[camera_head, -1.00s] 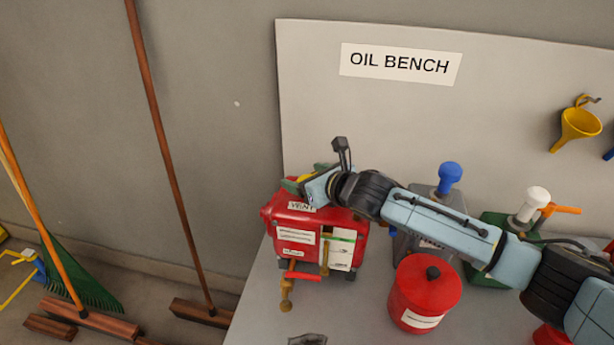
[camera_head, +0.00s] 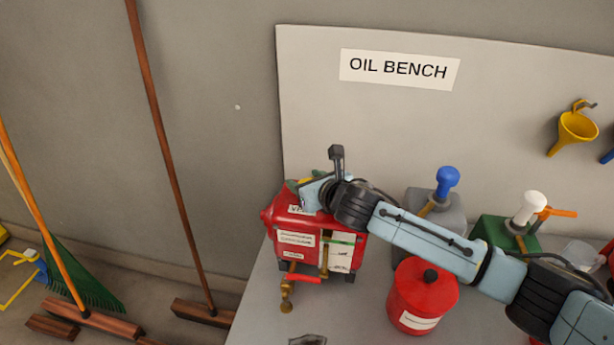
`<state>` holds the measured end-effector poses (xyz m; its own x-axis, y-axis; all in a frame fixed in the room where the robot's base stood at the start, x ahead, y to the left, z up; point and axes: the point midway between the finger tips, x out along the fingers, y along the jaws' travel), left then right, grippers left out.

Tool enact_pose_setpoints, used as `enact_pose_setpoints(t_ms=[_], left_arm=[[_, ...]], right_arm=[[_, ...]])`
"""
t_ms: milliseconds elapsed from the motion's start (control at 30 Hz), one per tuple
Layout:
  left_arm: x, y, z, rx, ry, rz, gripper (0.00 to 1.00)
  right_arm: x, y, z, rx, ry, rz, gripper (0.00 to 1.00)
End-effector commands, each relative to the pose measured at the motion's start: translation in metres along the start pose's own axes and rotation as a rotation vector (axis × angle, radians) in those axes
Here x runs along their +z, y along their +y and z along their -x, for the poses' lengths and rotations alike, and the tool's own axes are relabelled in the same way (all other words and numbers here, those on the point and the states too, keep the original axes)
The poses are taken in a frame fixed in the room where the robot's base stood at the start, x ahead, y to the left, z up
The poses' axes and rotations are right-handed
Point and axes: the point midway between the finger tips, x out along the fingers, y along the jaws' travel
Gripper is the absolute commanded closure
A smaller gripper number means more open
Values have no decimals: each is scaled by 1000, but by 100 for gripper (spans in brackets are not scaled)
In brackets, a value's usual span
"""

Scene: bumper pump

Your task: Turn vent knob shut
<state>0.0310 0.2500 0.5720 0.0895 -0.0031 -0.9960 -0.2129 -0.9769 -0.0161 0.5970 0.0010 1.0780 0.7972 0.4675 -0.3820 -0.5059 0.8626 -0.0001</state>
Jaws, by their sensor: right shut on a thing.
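A red tank (camera_head: 290,262) with white labels stands at the left end of the grey bench. A "VENT" label on its top is now partly covered by my right gripper. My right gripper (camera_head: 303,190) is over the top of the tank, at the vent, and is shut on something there. The vent knob itself is hidden behind the gripper and wrist; bits of green and yellow show at the gripper's far side. A brass tap with a red handle (camera_head: 303,278) sits on the tank's front. My left gripper is not in view.
A red lidded can (camera_head: 421,300) stands close below my right forearm. A grey pump can with a blue knob (camera_head: 447,181) and a green one with a white knob (camera_head: 530,205) stand behind the arm. Brooms lean at the left. Bare bench (camera_head: 355,310) shows before the tank.

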Motion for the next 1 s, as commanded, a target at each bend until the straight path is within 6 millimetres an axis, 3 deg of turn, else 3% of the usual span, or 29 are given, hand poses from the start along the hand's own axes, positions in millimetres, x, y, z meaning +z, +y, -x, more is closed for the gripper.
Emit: enact_pose_setpoints(t_ms=[500,1000], left_arm=[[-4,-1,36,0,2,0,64],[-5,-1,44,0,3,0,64]], right_arm=[[2,2,0,-412,2,-173,70],[-1,1,0,-658,2,-273,70]])
